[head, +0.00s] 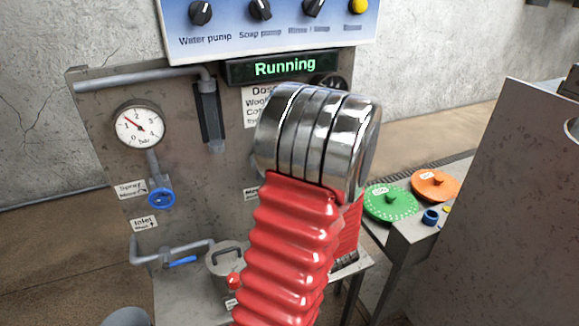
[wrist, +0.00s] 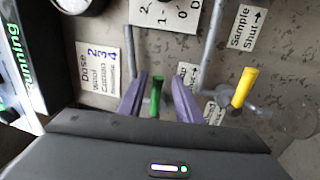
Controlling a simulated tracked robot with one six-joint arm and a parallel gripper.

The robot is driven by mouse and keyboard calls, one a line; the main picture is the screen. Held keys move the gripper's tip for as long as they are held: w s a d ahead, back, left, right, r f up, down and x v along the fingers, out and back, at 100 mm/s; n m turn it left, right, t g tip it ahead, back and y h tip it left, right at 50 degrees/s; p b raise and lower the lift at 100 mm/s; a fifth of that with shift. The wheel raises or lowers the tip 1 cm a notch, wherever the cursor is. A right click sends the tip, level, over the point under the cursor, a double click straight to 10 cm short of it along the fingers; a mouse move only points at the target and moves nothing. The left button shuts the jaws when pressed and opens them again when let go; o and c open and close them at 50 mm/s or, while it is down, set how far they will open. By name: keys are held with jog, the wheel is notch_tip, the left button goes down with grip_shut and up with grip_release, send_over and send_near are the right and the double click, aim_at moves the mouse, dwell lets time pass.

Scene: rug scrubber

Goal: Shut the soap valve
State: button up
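In the wrist view, my gripper (wrist: 160,82) has its two purple fingers apart. A green lever handle (wrist: 156,97) stands between them, with gaps visible on both sides. A label (wrist: 187,74) behind the right finger is partly covered, so I cannot read whether this lever is the soap valve. A yellow lever handle (wrist: 242,88) is to the right of the fingers, near a label reading "Sample Shut" (wrist: 247,27) with an arrow. In the head view my arm hides the gripper and both these levers.
The head view shows a pressure gauge (head: 139,127), a blue spray valve wheel (head: 161,198) and a blue inlet lever (head: 181,262) on the panel's left. The display (head: 284,67) reads "Running". Green (head: 390,202) and orange (head: 435,185) discs lie at the right. A dose label (wrist: 100,68) is left of my fingers.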

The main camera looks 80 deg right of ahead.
jog(key=shift+v, duration=2.4)
jog(key=shift+s, duration=0.1)
jog(key=s, duration=0.1)
jog(key=s+a+f, duration=0.1)
jog(key=s, duration=0.3)
jog(key=shift+s+a+f, duration=0.2)
jog(key=shift+a+f, duration=0.1)
jog(key=shift+f, duration=0.1)
